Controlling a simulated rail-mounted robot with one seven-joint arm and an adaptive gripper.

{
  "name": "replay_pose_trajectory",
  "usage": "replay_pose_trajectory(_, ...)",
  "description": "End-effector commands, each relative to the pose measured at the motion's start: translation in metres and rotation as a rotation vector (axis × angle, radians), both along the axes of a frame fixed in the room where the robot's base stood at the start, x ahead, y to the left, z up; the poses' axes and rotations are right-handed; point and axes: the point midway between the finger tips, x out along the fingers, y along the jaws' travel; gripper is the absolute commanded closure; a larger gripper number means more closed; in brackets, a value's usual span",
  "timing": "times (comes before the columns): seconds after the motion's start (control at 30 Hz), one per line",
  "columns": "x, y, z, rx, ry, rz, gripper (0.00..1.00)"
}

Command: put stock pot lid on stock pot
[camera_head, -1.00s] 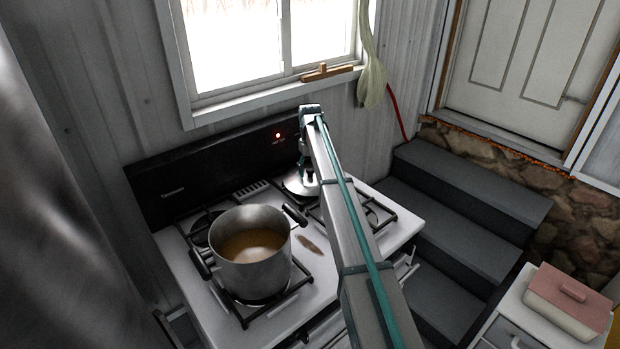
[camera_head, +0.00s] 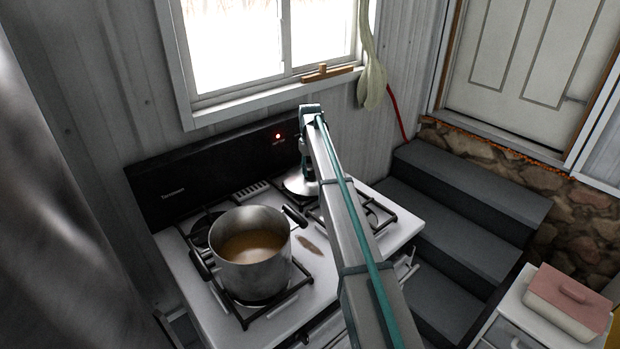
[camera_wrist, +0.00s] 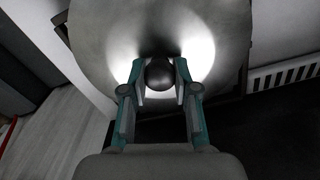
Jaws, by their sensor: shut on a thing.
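The stock pot (camera_head: 252,262) is a metal pot with dark handles and brown liquid inside. It stands uncovered on the front left burner of the stove in the head view. The stock pot lid (camera_head: 298,186) is a round metal disc at the back right of the stove, partly hidden by my arm. In the wrist view the lid (camera_wrist: 100,50) fills the top, with a round dark knob (camera_wrist: 159,73). My gripper (camera_wrist: 160,78) is shut on this knob, one finger on each side. The head view does not clearly show whether the lid touches the burner grate.
The white stove top (camera_head: 210,290) has black grates (camera_head: 385,213) and a dark back panel (camera_head: 170,190) behind. A brown spoon rest-like object (camera_head: 311,246) lies between the burners. Dark steps (camera_head: 450,200) rise to the right. A pink-lidded dish (camera_head: 568,300) sits at lower right.

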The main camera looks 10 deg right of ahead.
Motion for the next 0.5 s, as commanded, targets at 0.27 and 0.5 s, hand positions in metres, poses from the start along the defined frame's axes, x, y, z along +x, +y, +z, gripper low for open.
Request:
replay_pose_trajectory(0.27, 0.000, 0.000, 0.009, 0.000, 0.000, 0.000, 1.00)
replay_pose_trajectory(0.5, 0.000, 0.000, 0.015, 0.000, 0.000, 0.000, 1.00)
